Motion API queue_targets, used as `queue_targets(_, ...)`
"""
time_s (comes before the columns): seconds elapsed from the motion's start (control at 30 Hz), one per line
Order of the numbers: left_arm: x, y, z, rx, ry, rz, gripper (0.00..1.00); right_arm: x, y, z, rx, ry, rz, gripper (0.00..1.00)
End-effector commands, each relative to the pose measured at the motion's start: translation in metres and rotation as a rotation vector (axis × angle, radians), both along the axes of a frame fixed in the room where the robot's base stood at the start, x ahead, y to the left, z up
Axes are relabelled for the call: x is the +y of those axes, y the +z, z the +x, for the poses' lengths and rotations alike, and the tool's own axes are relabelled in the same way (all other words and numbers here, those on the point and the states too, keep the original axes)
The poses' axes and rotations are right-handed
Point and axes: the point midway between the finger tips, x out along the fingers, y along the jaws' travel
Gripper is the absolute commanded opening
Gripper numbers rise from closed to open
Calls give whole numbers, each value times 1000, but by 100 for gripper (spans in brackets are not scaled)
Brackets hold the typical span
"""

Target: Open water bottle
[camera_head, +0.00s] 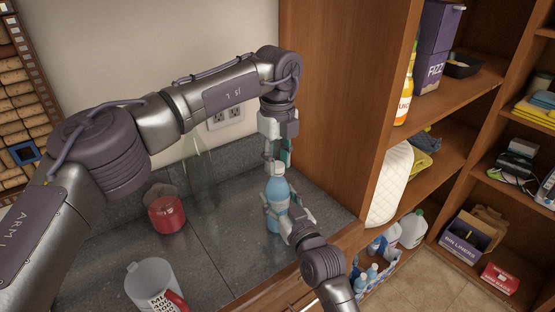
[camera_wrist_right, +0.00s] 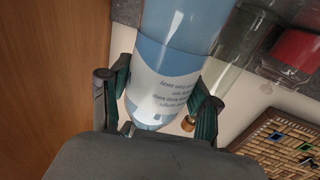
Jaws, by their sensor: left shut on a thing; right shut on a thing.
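A blue water bottle (camera_head: 277,192) stands upright over the dark counter, near the wooden cabinet side. My left gripper (camera_head: 277,156) points down from above, shut on the pale cap (camera_head: 274,168) at the bottle's top; its fingers partly hide the cap. My right gripper (camera_head: 275,208) reaches in from the lower right and is shut on the bottle's body. In the right wrist view the bottle (camera_wrist_right: 185,45), with a white printed label, sits between the two fingers of my right gripper (camera_wrist_right: 160,100). I cannot tell whether the bottle's base touches the counter.
A red jar (camera_head: 166,212) and a clear glass vessel (camera_head: 200,172) stand left on the counter (camera_head: 215,235). A mug (camera_head: 152,285) stands near the front. The cabinet side panel (camera_head: 335,100) rises close on the right, with filled shelves beyond.

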Motion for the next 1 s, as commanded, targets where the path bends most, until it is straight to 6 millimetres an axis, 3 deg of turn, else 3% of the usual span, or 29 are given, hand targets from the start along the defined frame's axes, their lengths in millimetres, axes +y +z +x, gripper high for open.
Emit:
queue_targets(0.2, 0, 0, 0, 1, 504, 0, 0, -1, -4, 0, 8, 0, -2, 0)
queue_targets(0.33, 0, 0, 0, 1, 689, 0, 0, 0, -4, 0, 8, 0, -2, 0)
queue_targets(1.0, 0, 1, 0, 1, 697, 0, 0, 0, -4, 0, 7, 0, -3, 0)
